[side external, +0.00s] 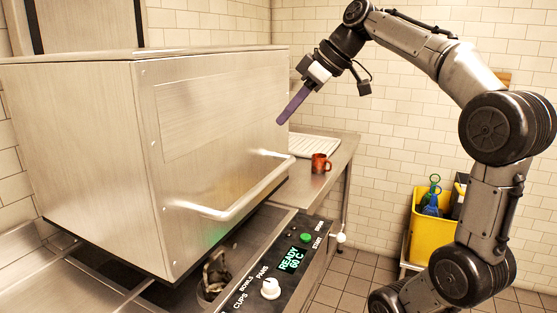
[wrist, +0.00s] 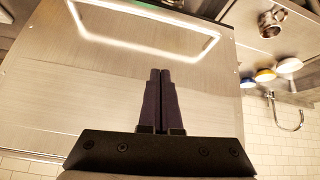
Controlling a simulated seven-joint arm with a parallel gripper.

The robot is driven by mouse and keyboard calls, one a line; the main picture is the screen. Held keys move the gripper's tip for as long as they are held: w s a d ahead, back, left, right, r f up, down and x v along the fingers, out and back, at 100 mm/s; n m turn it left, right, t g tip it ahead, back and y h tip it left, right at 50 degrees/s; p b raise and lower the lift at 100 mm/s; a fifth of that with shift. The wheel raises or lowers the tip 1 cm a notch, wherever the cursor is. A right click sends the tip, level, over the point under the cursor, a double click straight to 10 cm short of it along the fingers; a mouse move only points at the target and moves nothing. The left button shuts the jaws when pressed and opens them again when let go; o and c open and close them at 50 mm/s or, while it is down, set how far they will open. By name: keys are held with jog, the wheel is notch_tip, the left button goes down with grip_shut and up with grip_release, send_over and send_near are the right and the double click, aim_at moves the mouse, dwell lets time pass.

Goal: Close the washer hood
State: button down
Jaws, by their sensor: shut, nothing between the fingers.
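The washer hood (side external: 215,125) is a large brushed-steel box on the left in the side view. It stands raised, with an open gap between its lower edge and the machine base. Its bar handle (side external: 243,198) runs along the lower front. In the wrist view the hood's steel face (wrist: 60,85) fills much of the picture, with the handle (wrist: 148,46) beyond my fingertips. My gripper (side external: 281,119) is shut and empty, its dark fingers slanting down beside the hood's upper right edge. The fingers (wrist: 160,73) lie together in the wrist view. I cannot tell whether they touch the hood.
A control panel (side external: 283,265) reading "READY 60 C" lies below the handle. Metal items (side external: 214,274) show under the hood. A copper-red mug (side external: 320,163) stands on the counter behind. A yellow bin (side external: 428,226) stands at right. Bowls (wrist: 289,65) and a tap (wrist: 289,113) show at wrist-view right.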

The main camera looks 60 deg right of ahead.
jog(key=w+d+f+m, duration=0.2)
jog(key=d, duration=0.6)
send_over(279, 173)
jog(key=shift+g+h, duration=0.3)
jog(key=shift+g, duration=0.1)
jog(key=f, duration=0.9)
jog(key=shift+w+a, duration=0.15)
jog(key=shift+w, duration=0.25)
jog(key=shift+s+f, duration=0.3)
jog(key=shift+f, duration=0.65)
jog(key=shift+s+f, duration=0.1)
jog(key=shift+f, duration=0.55)
jog(key=shift+f, duration=0.1)
